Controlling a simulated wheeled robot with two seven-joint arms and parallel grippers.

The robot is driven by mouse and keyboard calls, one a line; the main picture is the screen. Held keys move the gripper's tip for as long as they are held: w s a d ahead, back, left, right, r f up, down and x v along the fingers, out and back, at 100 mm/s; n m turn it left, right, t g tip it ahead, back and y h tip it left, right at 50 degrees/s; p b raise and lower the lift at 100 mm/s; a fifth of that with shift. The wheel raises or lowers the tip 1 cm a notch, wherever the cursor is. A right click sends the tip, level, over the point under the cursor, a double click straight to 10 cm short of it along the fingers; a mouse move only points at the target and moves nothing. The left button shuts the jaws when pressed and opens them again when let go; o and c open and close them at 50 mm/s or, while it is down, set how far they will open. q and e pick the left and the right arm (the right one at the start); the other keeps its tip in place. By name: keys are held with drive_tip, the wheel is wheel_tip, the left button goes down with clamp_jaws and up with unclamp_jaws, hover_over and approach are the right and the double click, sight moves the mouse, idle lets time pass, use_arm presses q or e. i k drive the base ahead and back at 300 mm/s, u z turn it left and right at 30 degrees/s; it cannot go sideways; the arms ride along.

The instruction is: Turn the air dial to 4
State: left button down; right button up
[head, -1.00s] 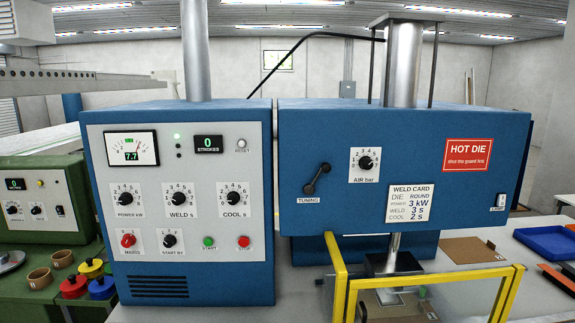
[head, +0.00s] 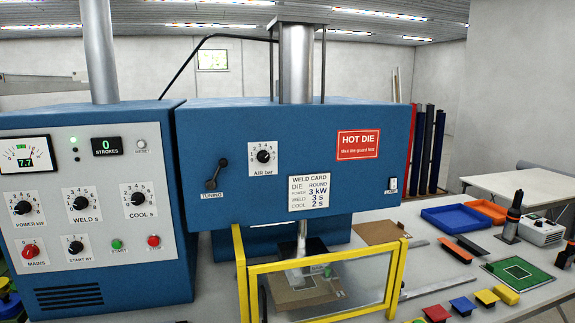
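The air dial (head: 263,156) is a round black knob on a white scale plate marked "AIR bar", on the front of the blue welding head (head: 230,133). Its pointer is too small to read surely. The weld card (head: 309,193) is below and right of it, giving power 3 kW, weld 3 s, cool 2 s. Neither of my grippers shows in the head view.
The tuning lever (head: 217,174) is left of the air dial. A yellow-framed guard (head: 322,268) stands below the head. The control cabinet (head: 95,285) is at left. Blue tray (head: 450,218), orange tray (head: 487,210) and coloured blocks lie on the bench at right.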

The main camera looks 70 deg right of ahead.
sight(264, 156)
drive_tip(key=k, duration=0.5)
drive_tip(key=z, duration=0.85)
